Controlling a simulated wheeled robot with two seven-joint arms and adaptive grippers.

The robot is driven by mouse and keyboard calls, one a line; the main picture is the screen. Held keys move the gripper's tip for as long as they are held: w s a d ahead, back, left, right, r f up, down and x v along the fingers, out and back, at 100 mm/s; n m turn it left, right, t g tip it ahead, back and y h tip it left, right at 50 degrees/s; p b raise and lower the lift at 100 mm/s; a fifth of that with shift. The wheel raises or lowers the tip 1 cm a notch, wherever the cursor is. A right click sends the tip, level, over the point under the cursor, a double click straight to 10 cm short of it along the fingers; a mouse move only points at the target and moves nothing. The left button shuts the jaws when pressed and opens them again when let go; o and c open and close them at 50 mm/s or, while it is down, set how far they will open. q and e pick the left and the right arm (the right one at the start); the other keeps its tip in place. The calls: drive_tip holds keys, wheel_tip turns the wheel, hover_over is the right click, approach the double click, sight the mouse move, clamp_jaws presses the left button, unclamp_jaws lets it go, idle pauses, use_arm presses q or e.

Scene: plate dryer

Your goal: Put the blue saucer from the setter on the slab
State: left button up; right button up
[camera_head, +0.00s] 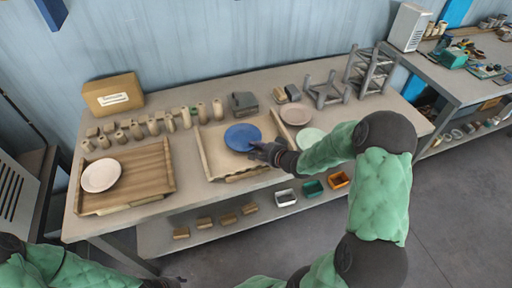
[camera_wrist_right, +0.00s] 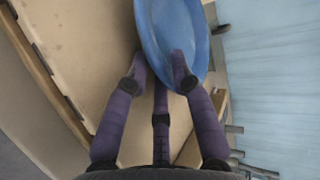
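The blue saucer (camera_head: 241,137) is over the light, low-rimmed wooden tray (camera_head: 214,158) in the middle of the table. My right gripper (camera_head: 262,150) reaches its near right edge. In the right wrist view the saucer (camera_wrist_right: 172,35) lies at the fingertips (camera_wrist_right: 160,70). Two fingers overlap its rim and the third finger's tip is partly hidden by it. I cannot tell whether they grip it or whether it is lifted. A brown wooden board (camera_head: 150,165) at the left carries a pale pink saucer (camera_head: 100,175). Only a dark end of my left gripper (camera_head: 158,283) shows at the bottom edge.
Several small clay cylinders (camera_head: 170,122) line the back left, before a cardboard box (camera_head: 112,95). A pinkish plate (camera_head: 295,114) and a pale green plate (camera_head: 311,138) lie right of the tray. Grey racks (camera_head: 325,90) stand at back right. Small bins (camera_head: 313,187) sit on the lower shelf.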

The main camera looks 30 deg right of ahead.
drive_tip(key=shift+r, duration=0.2)
drive_tip(key=p+v, duration=0.4)
drive_tip(key=v, duration=0.8)
drive_tip(key=shift+f, duration=0.1)
